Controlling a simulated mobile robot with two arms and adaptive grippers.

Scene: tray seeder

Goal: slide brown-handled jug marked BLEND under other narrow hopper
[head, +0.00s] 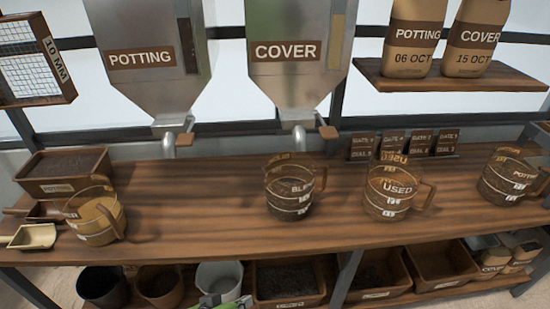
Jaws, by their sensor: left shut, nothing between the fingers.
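The brown-handled jug marked BLEND (289,198) stands upright on the wooden bench, with dark contents and its handle at the right. It is below and in front of the spout of the narrow hopper labelled COVER (297,80); I cannot tell whether it is directly under it. The other narrow hopper, labelled POTTING (150,85), hangs to the left, with clear bench in front of its spout. Only a small part of my left gripper (224,301) shows at the bottom edge, below the bench front. It is shut, empty and apart from the jug. My right gripper is not in view.
A jug marked USED (390,198) stands right of the BLEND jug, and a POTTING jug (508,184) farther right. A jug of tan material (96,222), a scoop (32,237) and a soil box (65,168) are at the left. Small cards (392,146) stand behind.

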